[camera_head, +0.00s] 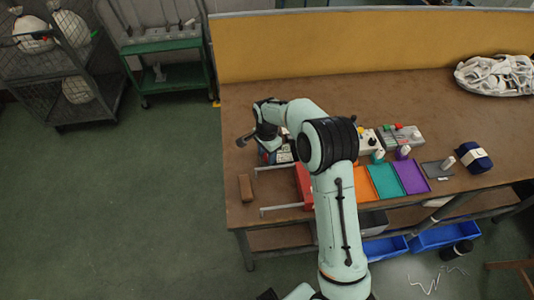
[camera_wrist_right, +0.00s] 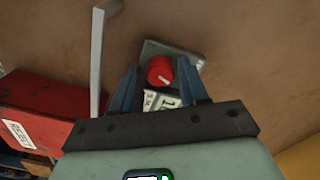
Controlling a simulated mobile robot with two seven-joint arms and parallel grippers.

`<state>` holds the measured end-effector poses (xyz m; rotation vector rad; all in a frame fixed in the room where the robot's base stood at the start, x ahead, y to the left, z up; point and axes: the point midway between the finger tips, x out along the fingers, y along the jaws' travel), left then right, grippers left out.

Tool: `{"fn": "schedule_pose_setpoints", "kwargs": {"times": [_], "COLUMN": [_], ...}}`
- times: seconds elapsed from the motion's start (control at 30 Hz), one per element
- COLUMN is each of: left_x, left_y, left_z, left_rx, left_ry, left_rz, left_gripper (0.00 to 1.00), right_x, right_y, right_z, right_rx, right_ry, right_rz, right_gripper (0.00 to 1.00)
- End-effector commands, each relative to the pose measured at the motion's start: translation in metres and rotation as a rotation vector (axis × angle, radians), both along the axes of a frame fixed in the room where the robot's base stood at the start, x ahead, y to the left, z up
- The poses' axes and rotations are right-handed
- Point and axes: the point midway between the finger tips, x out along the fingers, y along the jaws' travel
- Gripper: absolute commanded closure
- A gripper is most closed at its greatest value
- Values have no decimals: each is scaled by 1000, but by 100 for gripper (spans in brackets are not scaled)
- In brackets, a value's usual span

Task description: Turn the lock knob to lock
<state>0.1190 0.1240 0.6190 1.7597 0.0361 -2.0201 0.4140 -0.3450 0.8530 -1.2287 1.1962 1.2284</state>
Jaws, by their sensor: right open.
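The red lock knob (camera_wrist_right: 160,70) shows in the right wrist view, with a white pointer mark on its face. It sits on a grey metal plate (camera_wrist_right: 158,47) with a white label (camera_wrist_right: 160,99) beside it. My right gripper (camera_wrist_right: 159,65) is open, with one blue finger on each side of the knob. I cannot tell whether the fingers touch it. In the head view my right arm reaches over the workbench (camera_head: 380,100), and its wrist hides the knob. My left gripper is not in view.
A red bin labelled REJECT (camera_wrist_right: 38,115) lies to the left in the wrist view, near a grey metal bar (camera_wrist_right: 97,62). Orange, teal (camera_head: 385,182) and purple (camera_head: 411,176) trays lie right of my arm. A brown block (camera_head: 246,188) sits at the bench's left.

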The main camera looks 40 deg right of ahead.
Motion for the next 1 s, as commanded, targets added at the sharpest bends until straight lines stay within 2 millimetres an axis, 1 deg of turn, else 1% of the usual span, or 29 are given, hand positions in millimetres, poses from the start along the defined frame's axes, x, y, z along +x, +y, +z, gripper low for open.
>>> {"fn": "schedule_pose_setpoints", "kwargs": {"times": [0.27, 0.37, 0.4, 0.57, 0.67, 0.83, 0.9, 1.0], "left_x": [0, 0, 0, 0, 2, 8, 10, 11], "left_y": [0, 0, 0, 0, 0, 0, 0, 0], "left_z": [0, 0, 0, 1, 4, 13, 15, 16], "left_rx": [0, 0, 0, 0, 0, 0, 0, 0], "left_ry": [0, 0, 0, -1, -3, -10, -12, -12], "left_rz": [0, 0, 0, 0, 0, 0, 0, 0], "left_gripper": [57, 57, 57, 57, 57, 57, 57, 57], "right_x": [0, 0, 0, 0, 0, 1, 1, 1], "right_y": [0, 0, 0, 0, 1, 0, 0, 0], "right_z": [-2, -2, -2, -1, 0, 1, 1, 0], "right_rx": [0, 0, 0, -1, -1, -2, -1, -1], "right_ry": [0, 0, 0, 0, 1, 0, 1, 1], "right_rz": [0, 0, 0, -19, -109, -327, -389, -431], "right_gripper": [56, 85, 98, 97, 97, 97, 97, 97]}}
